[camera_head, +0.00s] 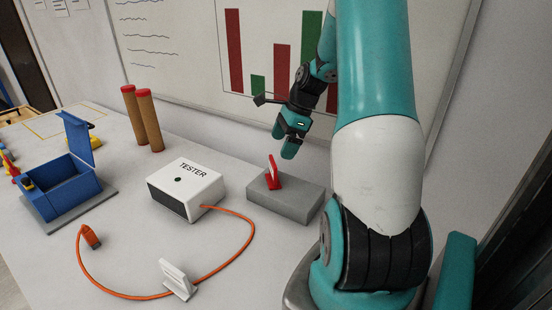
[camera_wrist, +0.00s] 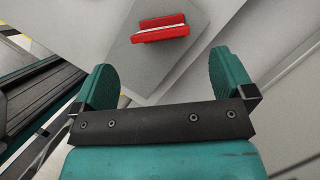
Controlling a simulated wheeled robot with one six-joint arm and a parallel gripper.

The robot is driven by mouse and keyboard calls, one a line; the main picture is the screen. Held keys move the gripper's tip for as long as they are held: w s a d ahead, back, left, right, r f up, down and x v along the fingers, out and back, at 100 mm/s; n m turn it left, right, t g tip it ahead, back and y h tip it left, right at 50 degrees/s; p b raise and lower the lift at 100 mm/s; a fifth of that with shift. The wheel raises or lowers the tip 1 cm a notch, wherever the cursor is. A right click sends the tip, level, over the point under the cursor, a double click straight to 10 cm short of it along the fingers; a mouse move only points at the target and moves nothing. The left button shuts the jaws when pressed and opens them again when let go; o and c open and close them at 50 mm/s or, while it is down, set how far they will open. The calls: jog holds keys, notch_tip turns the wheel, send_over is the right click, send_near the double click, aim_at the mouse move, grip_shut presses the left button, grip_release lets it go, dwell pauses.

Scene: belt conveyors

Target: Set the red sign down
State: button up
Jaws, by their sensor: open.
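The red sign (camera_head: 273,175) stands on a grey block (camera_head: 300,203) on the table, to the right of the tester box. In the wrist view the red sign (camera_wrist: 163,35) lies beyond the fingers, on the grey block's top (camera_wrist: 190,66). My gripper (camera_head: 287,146) is above the sign and a little to its right, apart from it. In the wrist view my gripper (camera_wrist: 163,84) shows its two teal fingers spread wide with nothing between them.
A white tester box (camera_head: 186,188) with an orange cable (camera_head: 250,243) stands left of the block. A white sign-like stand (camera_head: 176,278) is in front. Two brown cylinders (camera_head: 145,120) with red tops and an open blue box (camera_head: 65,183) stand further left. A whiteboard (camera_head: 190,50) rises behind.

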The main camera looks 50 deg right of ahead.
jog(key=w+a+r+n+g, duration=0.1)
jog(key=a+r+n, duration=0.3)
jog(key=a+n, duration=0.6)
jog(key=a+r+n, duration=0.5)
jog(key=a, duration=0.9)
jog(key=s+a+r+n+g, duration=0.1)
jog(key=s+a+n, duration=1.4)
jog(key=n, duration=0.3)
jog(key=shift+s+a+r+g+y, duration=0.15)
jog(key=shift+a+r+g+y, duration=0.25)
jog(key=shift+a, duration=0.5)
